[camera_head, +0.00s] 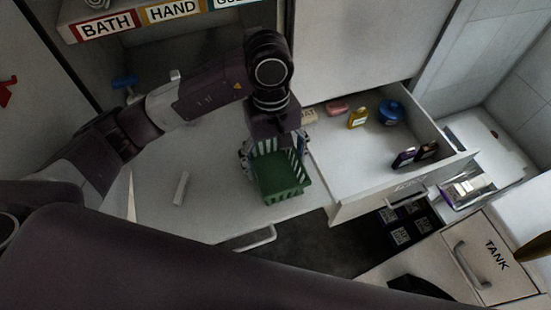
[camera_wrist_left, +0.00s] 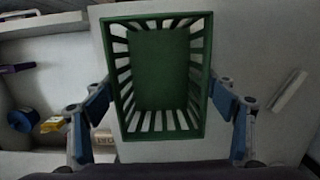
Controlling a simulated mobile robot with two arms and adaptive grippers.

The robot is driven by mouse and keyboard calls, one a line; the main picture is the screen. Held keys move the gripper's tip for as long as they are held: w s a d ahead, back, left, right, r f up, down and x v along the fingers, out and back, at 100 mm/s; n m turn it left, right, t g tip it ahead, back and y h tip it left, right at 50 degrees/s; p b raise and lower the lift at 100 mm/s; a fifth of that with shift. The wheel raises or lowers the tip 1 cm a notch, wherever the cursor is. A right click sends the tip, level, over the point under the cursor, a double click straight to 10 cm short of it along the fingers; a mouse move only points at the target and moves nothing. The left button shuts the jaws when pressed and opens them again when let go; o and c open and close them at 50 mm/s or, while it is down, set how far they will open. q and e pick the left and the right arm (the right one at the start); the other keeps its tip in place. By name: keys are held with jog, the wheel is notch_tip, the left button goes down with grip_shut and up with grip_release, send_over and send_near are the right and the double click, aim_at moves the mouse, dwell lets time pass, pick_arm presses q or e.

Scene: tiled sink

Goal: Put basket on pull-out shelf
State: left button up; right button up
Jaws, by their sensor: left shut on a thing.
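The green slatted basket (camera_head: 278,176) is upright and empty in the head view. My left gripper (camera_head: 274,146) is shut on it from above. In the left wrist view the blue fingers of the left gripper (camera_wrist_left: 165,100) lie along two opposite sides of the basket (camera_wrist_left: 160,70). The basket is over the right part of a flat white surface with a front handle, which looks like the pull-out shelf (camera_head: 215,205). I cannot tell whether the basket touches it. My right gripper is not in view.
An open drawer (camera_head: 345,205) right of the basket holds a blue round container (camera_head: 391,112), a yellow bottle (camera_head: 357,117), a pink item (camera_head: 337,107) and dark bottles (camera_head: 404,157). A white stick (camera_head: 181,188) lies on the shelf's left part. A TANK lid (camera_head: 490,262) is at lower right.

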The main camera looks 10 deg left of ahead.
aim_at(273, 170)
pick_arm(q)
jog(key=shift+f+b, duration=0.15)
jog(key=shift+b, duration=0.15)
jog(key=o, duration=1.2)
jog(key=shift+r+p, duration=0.25)
jog(key=shift+p, duration=0.1)
jog(key=shift+w+r, duration=0.1)
jog(key=shift+r, duration=0.25)
jog(key=r, duration=0.3)
jog(key=r+b, duration=0.1)
jog(key=r, duration=0.3)
jog(key=w+r+b, duration=0.1)
jog(key=r, duration=0.3)
jog(key=shift+a, duration=0.4)
